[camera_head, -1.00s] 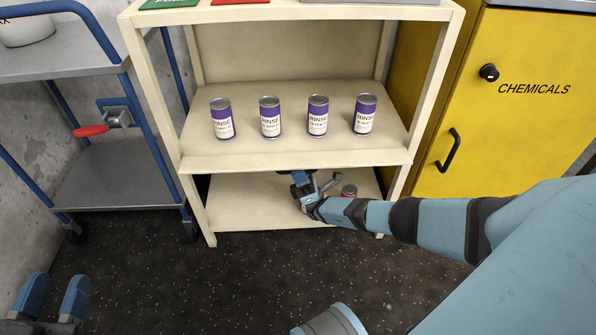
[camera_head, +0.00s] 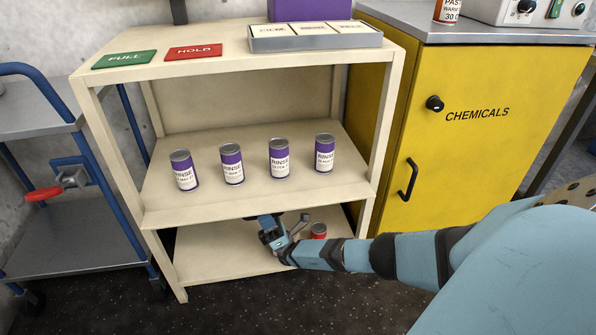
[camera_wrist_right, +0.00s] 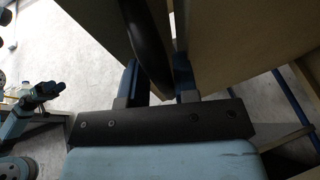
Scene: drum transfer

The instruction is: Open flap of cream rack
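The cream rack (camera_head: 235,222) stands in the middle of the head view. Its lower bay is uncovered at the front, so the bottom shelf (camera_head: 215,262) shows. The flap is hard to tell apart from the front edge under the middle shelf. My right gripper (camera_head: 268,226) is at that bay, just below this edge. In the right wrist view, its two fingers (camera_wrist_right: 158,82) sit on either side of a dark curved handle (camera_wrist_right: 148,40) beside tan panels, and appear closed on it. A part that looks like my left gripper (camera_wrist_right: 42,92) shows small at the left there.
Several purple-and-white cans (camera_head: 278,160) stand on the middle shelf. A red-topped can (camera_head: 318,231) is in the lower bay, right of my gripper. A grey-and-blue cart (camera_head: 75,235) stands left; a yellow chemicals cabinet (camera_head: 470,150) stands right. Signs and a tray (camera_head: 318,42) are on top.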

